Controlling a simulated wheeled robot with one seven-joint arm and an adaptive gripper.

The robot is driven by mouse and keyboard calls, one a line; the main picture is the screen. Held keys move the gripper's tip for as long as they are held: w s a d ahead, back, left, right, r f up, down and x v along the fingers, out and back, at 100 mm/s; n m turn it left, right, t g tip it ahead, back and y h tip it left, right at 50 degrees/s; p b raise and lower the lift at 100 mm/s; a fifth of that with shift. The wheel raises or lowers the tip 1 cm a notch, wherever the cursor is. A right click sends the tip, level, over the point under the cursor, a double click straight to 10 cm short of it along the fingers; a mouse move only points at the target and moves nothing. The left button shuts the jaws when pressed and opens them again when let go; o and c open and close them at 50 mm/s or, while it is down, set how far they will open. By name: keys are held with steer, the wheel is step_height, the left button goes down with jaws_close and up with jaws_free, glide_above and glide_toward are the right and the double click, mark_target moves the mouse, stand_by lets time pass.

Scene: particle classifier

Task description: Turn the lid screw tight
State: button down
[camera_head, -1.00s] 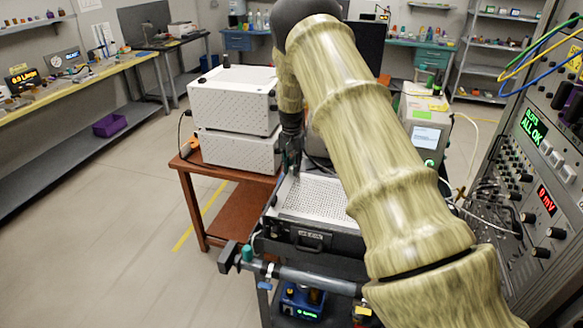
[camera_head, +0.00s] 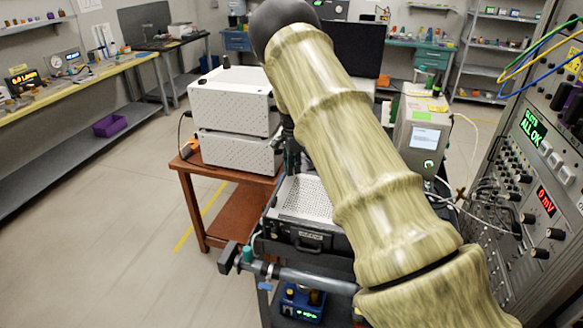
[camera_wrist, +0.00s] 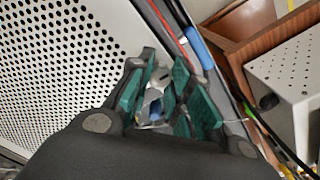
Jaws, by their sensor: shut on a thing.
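The lid is the perforated pale plate (camera_head: 305,198) on top of a dark case on the cart. It fills the left of the wrist view (camera_wrist: 60,60). My gripper (camera_head: 292,170) points down at the lid's far left corner in the head view. In the wrist view, the green-padded fingers of my gripper (camera_wrist: 162,108) are closed around a small silvery piece, the lid screw (camera_wrist: 154,104), beside the lid's edge. The fingers hide most of the screw, so I cannot tell how far in it sits.
Stacked white perforated boxes (camera_head: 235,100) stand on a brown table (camera_head: 225,210) left of the cart. A white instrument with a screen (camera_head: 425,135) stands behind right. A rack panel with cables (camera_head: 545,150) is close on the right.

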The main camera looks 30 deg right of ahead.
steer(key=shift+d+m, duration=0.1)
steer(key=shift+m, duration=0.5)
steer(key=c, duration=1.3)
jaws_free()
step_height(320, 180, up, 12)
steer(key=shift+w+f, duration=0.1)
steer(key=shift+w, duration=0.05)
